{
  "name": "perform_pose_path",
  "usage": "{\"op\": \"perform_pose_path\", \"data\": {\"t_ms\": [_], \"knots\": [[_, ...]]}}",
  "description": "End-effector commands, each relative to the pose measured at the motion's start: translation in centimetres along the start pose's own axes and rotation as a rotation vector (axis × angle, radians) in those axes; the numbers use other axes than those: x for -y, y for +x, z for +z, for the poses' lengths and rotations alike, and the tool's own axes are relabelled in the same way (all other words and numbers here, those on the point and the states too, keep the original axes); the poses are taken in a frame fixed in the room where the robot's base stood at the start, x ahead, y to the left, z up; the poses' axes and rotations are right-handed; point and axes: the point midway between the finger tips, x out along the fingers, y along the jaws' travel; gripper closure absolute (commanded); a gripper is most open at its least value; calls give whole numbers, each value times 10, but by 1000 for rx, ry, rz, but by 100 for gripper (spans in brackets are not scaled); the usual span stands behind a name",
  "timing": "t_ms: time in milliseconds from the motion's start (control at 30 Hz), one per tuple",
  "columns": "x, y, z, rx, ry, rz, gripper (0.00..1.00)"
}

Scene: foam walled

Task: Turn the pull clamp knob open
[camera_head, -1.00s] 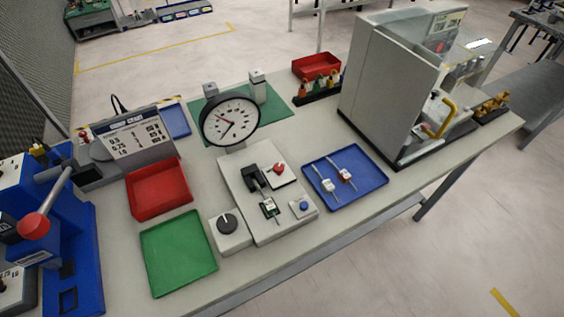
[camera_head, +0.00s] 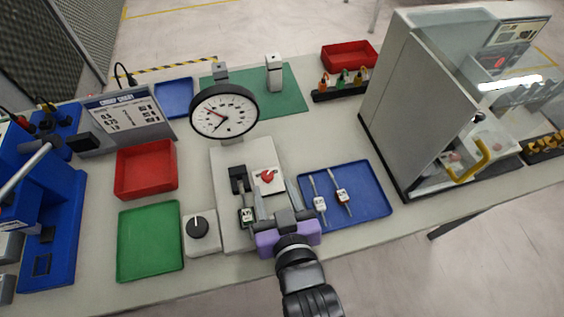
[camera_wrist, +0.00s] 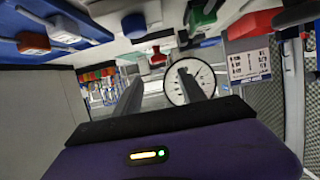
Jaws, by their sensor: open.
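The red knob (camera_head: 267,176) sits on a white square plate on the grey gauge fixture (camera_head: 232,165), below the round dial gauge (camera_head: 224,111). I take it as the pull clamp knob. It also shows in the wrist view (camera_wrist: 158,58). My gripper (camera_head: 272,188), with its purple body, is over the front of the fixture, its two fingers apart and pointing at the knob. In the wrist view the knob appears just beyond the gap between the fingertips (camera_wrist: 159,77). Nothing is between the fingers, and I see no contact with the knob.
A black clamp block (camera_head: 239,184) and a small connector stand left of the knob. A blue tray (camera_head: 371,205) with two cabled connectors lies close right. A black-dial box (camera_head: 199,232), green tray (camera_head: 150,243) and red bin (camera_head: 146,169) are left. A tall grey enclosure (camera_head: 402,107) stands right.

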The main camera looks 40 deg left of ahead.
Motion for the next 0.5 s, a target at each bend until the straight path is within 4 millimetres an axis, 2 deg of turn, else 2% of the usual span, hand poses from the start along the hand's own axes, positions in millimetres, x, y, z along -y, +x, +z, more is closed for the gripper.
{"op": "perform_pose_path", "data": {"t_ms": [100, 233, 500], "knots": [[1, 1, 11, 43, 0, -3, 52], [1, 10, 12, 50, -1, -2, 52], [1, 51, 13, 49, -1, -2, 52]]}}
